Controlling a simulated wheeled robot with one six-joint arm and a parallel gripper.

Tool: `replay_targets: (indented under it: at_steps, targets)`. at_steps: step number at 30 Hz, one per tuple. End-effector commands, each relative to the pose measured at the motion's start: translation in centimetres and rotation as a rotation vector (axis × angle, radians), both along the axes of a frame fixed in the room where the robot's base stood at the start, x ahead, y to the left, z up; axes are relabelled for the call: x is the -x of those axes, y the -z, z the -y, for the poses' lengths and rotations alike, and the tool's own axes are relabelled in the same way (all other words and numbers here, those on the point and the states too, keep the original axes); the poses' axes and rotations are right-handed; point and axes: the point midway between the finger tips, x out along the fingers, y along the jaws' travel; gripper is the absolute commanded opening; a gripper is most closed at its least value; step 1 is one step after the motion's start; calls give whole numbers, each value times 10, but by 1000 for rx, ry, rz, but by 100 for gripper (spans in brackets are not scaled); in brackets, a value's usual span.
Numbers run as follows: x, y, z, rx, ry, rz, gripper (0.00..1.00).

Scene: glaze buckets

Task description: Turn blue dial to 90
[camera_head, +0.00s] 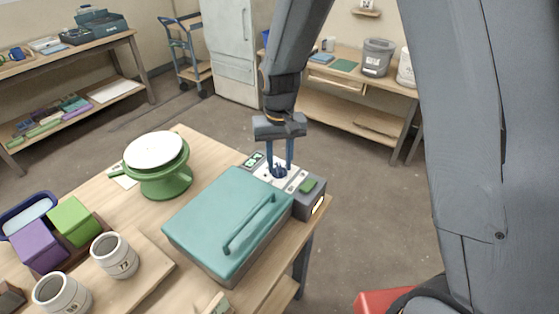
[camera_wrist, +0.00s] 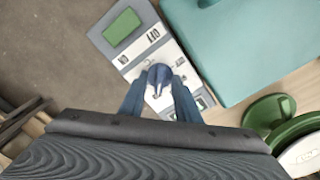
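The blue dial (camera_wrist: 160,75) is a small dark blue knob with a pale pointer mark, on the light control panel (camera_head: 293,183) of a teal-lidded machine (camera_head: 226,215). In the head view the dial (camera_head: 279,172) is partly hidden between the fingers. My gripper (camera_head: 279,166) points down over the panel with its two blue fingers on either side of the dial. In the wrist view my gripper (camera_wrist: 160,88) also has a finger at each side of the knob. I cannot tell whether the fingers touch it. The number at the pointer is not readable.
A green button (camera_head: 308,185) and a small display (camera_head: 254,160) flank the dial on the panel. A green turntable (camera_head: 160,170) stands left of the machine. Two grey cups (camera_head: 114,255), a purple block (camera_head: 38,245) and a green block (camera_head: 74,221) are at the front left.

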Motion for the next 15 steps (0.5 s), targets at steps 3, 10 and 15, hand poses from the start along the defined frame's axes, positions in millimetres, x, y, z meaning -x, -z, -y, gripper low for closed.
replay_targets:
  at_steps: [3,10,15]
  targets:
    - [0,0,0,0,0,0,30]
    - [0,0,0,0,0,0,9]
    - [0,0,0,0,0,0,0]
